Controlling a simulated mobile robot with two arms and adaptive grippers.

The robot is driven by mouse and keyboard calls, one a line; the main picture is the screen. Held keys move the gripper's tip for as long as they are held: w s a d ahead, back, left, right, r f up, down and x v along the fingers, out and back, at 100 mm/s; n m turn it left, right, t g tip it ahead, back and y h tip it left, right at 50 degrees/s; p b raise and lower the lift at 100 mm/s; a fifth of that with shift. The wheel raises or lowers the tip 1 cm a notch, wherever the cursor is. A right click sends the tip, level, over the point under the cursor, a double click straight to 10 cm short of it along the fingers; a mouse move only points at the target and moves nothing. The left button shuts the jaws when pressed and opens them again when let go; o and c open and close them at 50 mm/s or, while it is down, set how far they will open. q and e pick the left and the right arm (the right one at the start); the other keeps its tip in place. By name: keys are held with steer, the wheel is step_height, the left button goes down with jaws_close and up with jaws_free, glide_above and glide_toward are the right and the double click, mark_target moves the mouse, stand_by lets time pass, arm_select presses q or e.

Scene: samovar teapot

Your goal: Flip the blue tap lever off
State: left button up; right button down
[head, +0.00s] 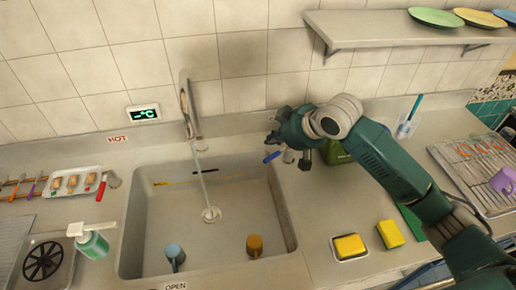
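The blue tap lever (272,157) sits at the right back rim of the sink, beside a grey tap base (289,156). My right gripper (272,128) is just above and behind the lever, with its dark fingers small and partly overlapping; I cannot tell whether they are open or touching it. The faucet (188,108) stands at the back of the sink, and a thin stream of water (203,178) runs from it to the drain (211,214). A red lever (101,190) is at the left, near a "HOT" label (118,140). My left gripper is out of view.
A blue cup (174,254) and an orange cup (254,243) are in the sink (140,225). A green object (335,153) stands behind my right arm. A shelf (390,27) overhangs the back counter.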

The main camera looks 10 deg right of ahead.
mark_target(279, 153)
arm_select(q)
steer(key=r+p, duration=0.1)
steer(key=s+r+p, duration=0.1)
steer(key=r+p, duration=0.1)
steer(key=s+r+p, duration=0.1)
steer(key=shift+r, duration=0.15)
arm_select(e)
step_height(279, 153, down, 7)
steer(key=w+a, duration=0.1)
steer(key=w, duration=0.1)
steer(key=shift+w, duration=0.3)
stand_by(0.4)
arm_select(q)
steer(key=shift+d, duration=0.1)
arm_select(e)
steer(key=shift+d, duration=0.1)
steer(key=shift+s+d+n+y, duration=0.1)
steer(key=shift+s+n+y, duration=0.15)
steer(key=shift+n+y, duration=0.05)
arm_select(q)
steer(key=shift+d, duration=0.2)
